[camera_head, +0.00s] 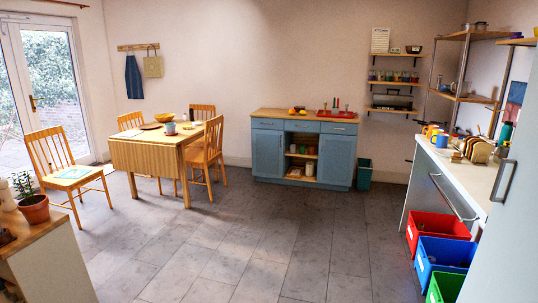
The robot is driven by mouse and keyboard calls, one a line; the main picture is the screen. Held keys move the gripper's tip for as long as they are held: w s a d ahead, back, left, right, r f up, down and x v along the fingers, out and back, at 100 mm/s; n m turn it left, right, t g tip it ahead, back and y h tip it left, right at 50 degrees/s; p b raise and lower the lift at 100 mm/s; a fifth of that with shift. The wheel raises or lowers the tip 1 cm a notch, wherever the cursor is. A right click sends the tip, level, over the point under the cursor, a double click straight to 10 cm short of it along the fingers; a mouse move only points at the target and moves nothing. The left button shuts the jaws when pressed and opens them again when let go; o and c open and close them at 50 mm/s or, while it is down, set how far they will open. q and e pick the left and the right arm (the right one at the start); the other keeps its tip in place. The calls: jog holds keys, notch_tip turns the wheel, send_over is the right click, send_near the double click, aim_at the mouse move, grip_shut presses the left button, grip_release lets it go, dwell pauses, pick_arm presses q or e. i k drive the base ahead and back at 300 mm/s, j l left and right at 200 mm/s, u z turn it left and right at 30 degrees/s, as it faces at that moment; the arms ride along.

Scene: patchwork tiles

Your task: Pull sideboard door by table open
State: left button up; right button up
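The blue sideboard (304,115) with a wooden top stands against the back wall, to the right of the table. Its left door (267,153), the one nearer the table, looks shut. Its right door (334,160) also looks shut. Between them is an open middle section with shelves holding jars and small items. The wooden table (145,158) stands to the left with chairs around it. Neither of my grippers is in view. The sideboard is across the room from me.
A chair (207,150) stands between the table and sideboard. Free tiled floor (240,245) lies in front of the sideboard. Coloured crates (437,227) stand at the right under a counter (460,173). A low cabinet with a potted plant (33,208) is at front left.

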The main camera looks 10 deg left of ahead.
aim_at(267, 146)
jog(key=i+u, duration=0.2)
jog(key=i, duration=4.05)
jog(key=i+z, duration=0.1)
jog(key=i, duration=1.8)
jog(key=i+j, duration=0.2)
jog(key=i, duration=1.7)
